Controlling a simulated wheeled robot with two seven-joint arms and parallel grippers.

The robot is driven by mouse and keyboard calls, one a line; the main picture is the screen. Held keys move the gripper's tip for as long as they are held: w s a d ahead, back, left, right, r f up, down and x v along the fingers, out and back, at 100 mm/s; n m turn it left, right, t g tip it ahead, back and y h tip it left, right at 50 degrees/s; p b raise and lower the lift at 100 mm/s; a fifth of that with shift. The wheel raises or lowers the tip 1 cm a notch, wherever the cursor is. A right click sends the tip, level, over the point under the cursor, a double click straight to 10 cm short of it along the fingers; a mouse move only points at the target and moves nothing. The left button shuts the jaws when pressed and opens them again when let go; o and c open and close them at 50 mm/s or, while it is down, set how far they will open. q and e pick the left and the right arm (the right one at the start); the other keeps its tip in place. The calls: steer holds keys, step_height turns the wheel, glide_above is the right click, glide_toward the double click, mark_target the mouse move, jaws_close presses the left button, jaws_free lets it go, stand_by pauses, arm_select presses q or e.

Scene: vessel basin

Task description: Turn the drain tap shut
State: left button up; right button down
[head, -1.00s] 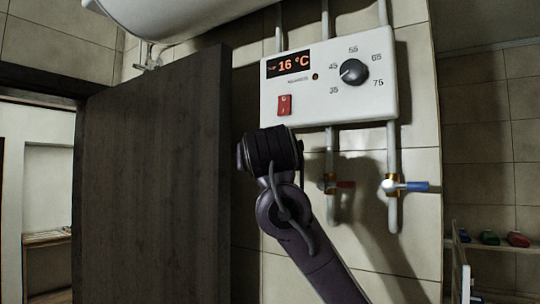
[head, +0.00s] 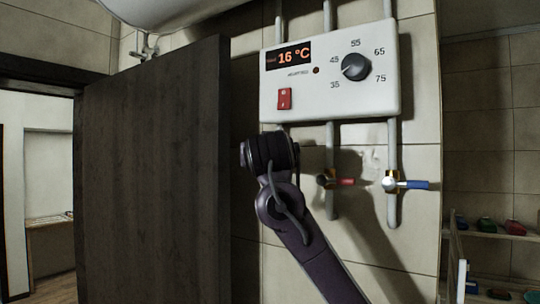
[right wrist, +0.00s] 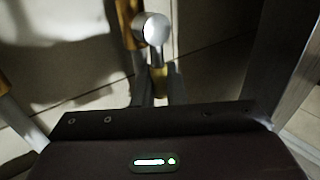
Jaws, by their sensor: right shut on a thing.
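The drain tap shows in the right wrist view as a round silver knob end (right wrist: 152,29) with a short yellow handle (right wrist: 159,82) below it. My right gripper (right wrist: 157,92) has its dark fingers on both sides of the yellow handle and is shut on it. In the head view my right wrist covers the gripper and this tap, below the left end of the heater's control box (head: 330,75). How far the tap is turned cannot be told. My left gripper is not in view.
A red-handled tap (head: 344,181) and a blue-handled tap (head: 412,185) sit on pipes just right of my wrist. A dark door (head: 150,170) stands close on the left. The white boiler (head: 180,12) hangs above. Shelves with small coloured items (head: 487,225) are at right.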

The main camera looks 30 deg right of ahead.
steer(key=shift+s+f+b, duration=0.1)
steer(key=shift+b, duration=0.45)
steer(key=s+d+f+m+g+h+b, duration=0.1)
steer(key=m+h+b, duration=0.5)
steer(key=m, duration=0.6)
steer(key=s+d+f+m+g+h+b, duration=0.1)
steer(key=s+f+m+g+h+b, duration=0.2)
steer(key=m+h+b, duration=0.3)
steer(key=shift+s+f+m+g+h+b, duration=0.25)
steer(key=shift+f+m+g+b, duration=0.35)
steer(key=shift+m+b, duration=1.9)
steer(key=shift+m+g+p, duration=0.3)
steer(key=shift+m+p, duration=0.5)
steer(key=shift+m, duration=0.2)
steer(key=c, duration=1.6)
jaws_free()
steer(key=shift+h, duration=0.25)
steer(key=shift+r, duration=0.1)
